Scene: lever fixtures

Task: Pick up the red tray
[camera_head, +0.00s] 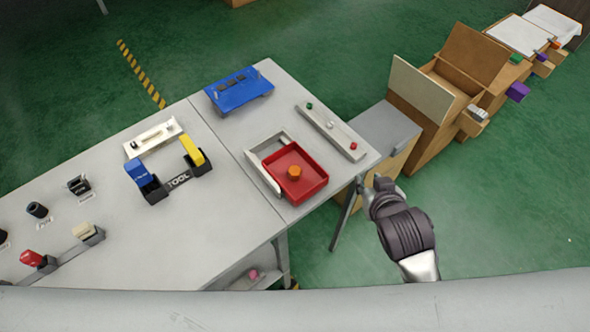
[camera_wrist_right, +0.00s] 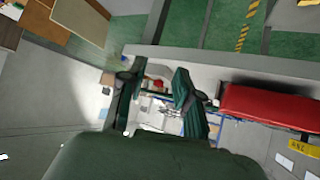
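The red tray (camera_head: 315,182) is a shallow square tray with an orange round piece (camera_head: 294,172) in it. It sits at the right front part of the grey table, against a pale frame (camera_head: 264,172). My right gripper (camera_head: 370,186) is to the right of the tray, just off the table's edge, and apart from it. In the right wrist view the gripper's two dark fingers (camera_wrist_right: 157,78) are spread with nothing held between them. A red shape (camera_wrist_right: 270,105) shows at the right of that view; I cannot tell what it is. My left gripper is out of view.
A blue stand (camera_head: 240,92) and a pale strip with coloured knobs (camera_head: 330,128) lie behind the tray. A TOOL fixture with blue and yellow ends (camera_head: 178,179) is to the left. A grey-topped cabinet (camera_head: 385,132) stands beyond the table's right edge.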

